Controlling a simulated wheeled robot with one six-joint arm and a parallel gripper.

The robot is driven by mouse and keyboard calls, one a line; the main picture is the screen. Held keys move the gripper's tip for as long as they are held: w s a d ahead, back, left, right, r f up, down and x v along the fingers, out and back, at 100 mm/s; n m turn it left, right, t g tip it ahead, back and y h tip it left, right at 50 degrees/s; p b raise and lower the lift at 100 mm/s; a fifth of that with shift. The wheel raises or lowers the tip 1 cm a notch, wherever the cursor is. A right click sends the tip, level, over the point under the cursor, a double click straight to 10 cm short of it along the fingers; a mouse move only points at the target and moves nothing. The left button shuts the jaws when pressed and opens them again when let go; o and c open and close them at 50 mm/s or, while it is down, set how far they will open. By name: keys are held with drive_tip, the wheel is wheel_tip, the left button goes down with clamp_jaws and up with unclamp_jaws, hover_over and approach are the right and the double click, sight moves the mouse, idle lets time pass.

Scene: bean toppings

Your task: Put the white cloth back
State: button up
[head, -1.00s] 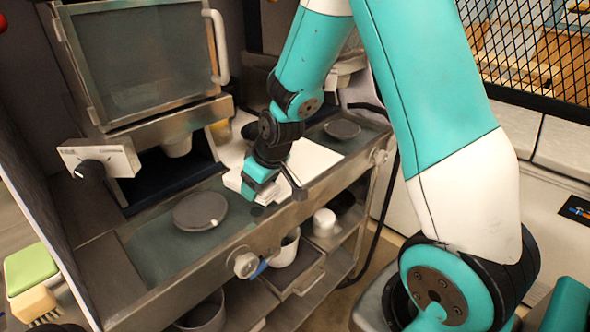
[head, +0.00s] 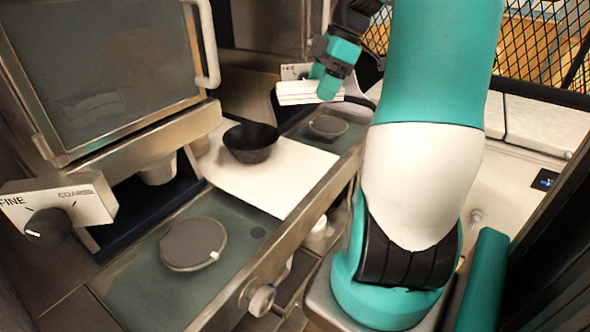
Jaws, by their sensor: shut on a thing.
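My gripper (head: 331,84) is at the upper middle of the head view, raised above the far end of the counter. It is shut on the white cloth (head: 296,93), a folded flat white piece that sticks out to its left. The cloth is held in the air above and behind the far dark round disc. Part of the cloth is hidden behind the fingers.
A dark bowl (head: 250,142) stands on a white board (head: 285,182) on the counter. One dark disc (head: 193,244) lies near, another (head: 328,126) farther off. A machine with a knob (head: 47,228) stands left. A metal rail (head: 290,238) edges the counter.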

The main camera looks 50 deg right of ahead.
hover_over(311, 174)
drive_tip(key=f, duration=1)
drive_tip(key=d+f, duration=0.1)
drive_tip(key=f, duration=0.4)
drive_tip(key=shift+s+p, duration=0.35)
drive_tip(key=shift+s, duration=0.05)
drive_tip(key=shift+f, duration=2.35)
drive_tip(key=shift+f, duration=0.15)
drive_tip(key=o, duration=1)
drive_tip(key=b+v, duration=0.1)
drive_tip(key=v, duration=1.1)
drive_tip(key=shift+d+b, duration=0.1)
drive_tip(key=shift+b, duration=0.2)
